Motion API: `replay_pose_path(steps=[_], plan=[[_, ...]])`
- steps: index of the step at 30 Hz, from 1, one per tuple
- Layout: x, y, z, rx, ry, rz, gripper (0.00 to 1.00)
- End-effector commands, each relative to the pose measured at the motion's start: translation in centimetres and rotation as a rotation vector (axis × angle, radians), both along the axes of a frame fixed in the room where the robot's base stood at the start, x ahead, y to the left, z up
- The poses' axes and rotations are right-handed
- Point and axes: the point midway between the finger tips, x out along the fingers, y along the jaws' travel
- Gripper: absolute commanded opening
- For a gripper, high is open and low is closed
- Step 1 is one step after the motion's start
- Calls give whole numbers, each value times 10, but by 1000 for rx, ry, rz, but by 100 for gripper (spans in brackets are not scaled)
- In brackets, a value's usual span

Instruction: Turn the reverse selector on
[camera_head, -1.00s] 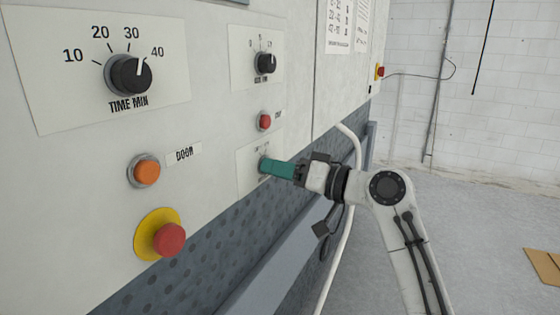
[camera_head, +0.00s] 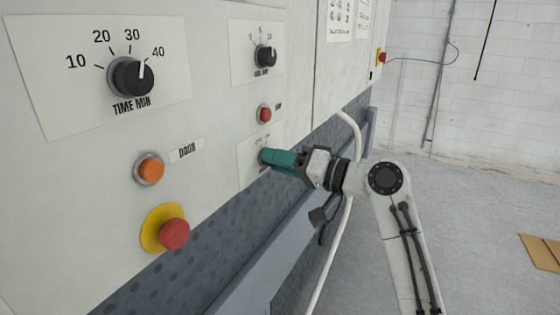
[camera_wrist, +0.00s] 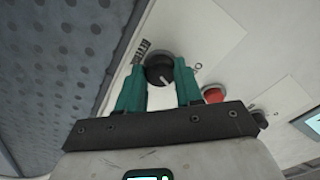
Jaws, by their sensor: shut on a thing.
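The selector (camera_wrist: 158,70) is a black round knob with a light pointer line on a pale label plate (camera_head: 247,163) low on the machine's white panel. In the wrist view it sits between the two teal fingers of my gripper (camera_wrist: 160,80), which is shut on it. In the head view my gripper (camera_head: 272,158) reaches in from the right, and its fingers hide most of the knob.
A red button (camera_head: 264,114) sits just above the selector plate, with a smaller dial (camera_head: 265,56) higher up. The time dial (camera_head: 131,77), orange door button (camera_head: 149,169) and red emergency button (camera_head: 174,234) are to the left. A pale hose (camera_head: 352,135) hangs behind my arm.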

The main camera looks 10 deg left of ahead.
Motion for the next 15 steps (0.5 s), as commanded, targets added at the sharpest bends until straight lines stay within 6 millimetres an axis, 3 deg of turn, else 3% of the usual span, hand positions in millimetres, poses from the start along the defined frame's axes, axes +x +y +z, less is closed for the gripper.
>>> replay_pose_path(steps=[8,15], plan=[[1,-1,1,1,0,-3,60],[0,-1,0,1,-1,-1,61]])
